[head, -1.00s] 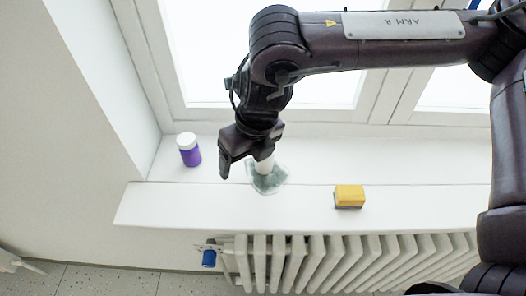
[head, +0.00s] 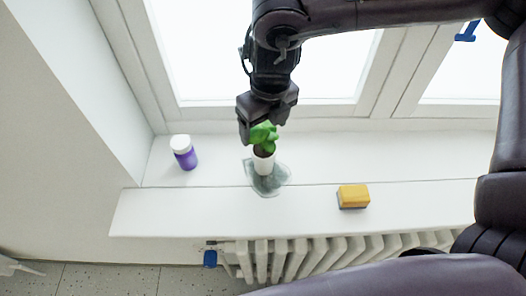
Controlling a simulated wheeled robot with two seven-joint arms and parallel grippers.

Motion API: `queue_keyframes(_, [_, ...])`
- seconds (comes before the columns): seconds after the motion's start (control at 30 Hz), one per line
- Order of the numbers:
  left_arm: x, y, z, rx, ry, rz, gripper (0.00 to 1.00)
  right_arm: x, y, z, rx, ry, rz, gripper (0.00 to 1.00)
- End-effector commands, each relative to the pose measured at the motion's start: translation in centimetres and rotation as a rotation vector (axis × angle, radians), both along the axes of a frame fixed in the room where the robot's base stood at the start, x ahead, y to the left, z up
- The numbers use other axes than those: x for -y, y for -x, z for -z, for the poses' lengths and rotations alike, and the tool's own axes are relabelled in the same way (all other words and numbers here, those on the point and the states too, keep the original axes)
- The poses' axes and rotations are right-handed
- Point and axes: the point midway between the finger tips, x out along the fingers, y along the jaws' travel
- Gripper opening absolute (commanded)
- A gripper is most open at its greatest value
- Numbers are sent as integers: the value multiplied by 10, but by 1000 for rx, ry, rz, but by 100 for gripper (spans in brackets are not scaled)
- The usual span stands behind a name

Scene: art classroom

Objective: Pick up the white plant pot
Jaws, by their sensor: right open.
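My right gripper (head: 254,128) hangs from above over the pot, at the height of the leaves, and partly hides the plant. Its jaws are open and are not around the pot. Whether a finger touches the leaves I cannot tell. My left gripper is not in view; a dark arm link crosses the bottom right.
A purple bottle with a white cap (head: 184,153) stands on the sill to the left. A yellow sponge-like block (head: 353,196) lies to the right near the front edge. The window is behind, and a white radiator (head: 300,262) is below the sill.

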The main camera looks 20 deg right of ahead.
Motion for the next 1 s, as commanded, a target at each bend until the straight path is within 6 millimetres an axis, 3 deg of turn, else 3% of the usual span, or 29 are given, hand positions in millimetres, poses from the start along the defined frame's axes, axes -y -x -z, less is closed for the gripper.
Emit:
queue_keyframes(0.1, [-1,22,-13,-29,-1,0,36,1,-2,12,-4,2,1,76])
queue_keyframes(0.27, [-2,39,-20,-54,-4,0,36,1,-6,37,-3,1,1,76])
queue_keyframes(0.4, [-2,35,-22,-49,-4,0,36,0,-7,48,0,1,1,76])
queue_keyframes(0.6, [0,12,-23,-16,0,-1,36,1,-7,49,1,0,2,76])
queue_keyframes(1.0, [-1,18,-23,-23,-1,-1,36,0,-7,49,1,-1,2,24])
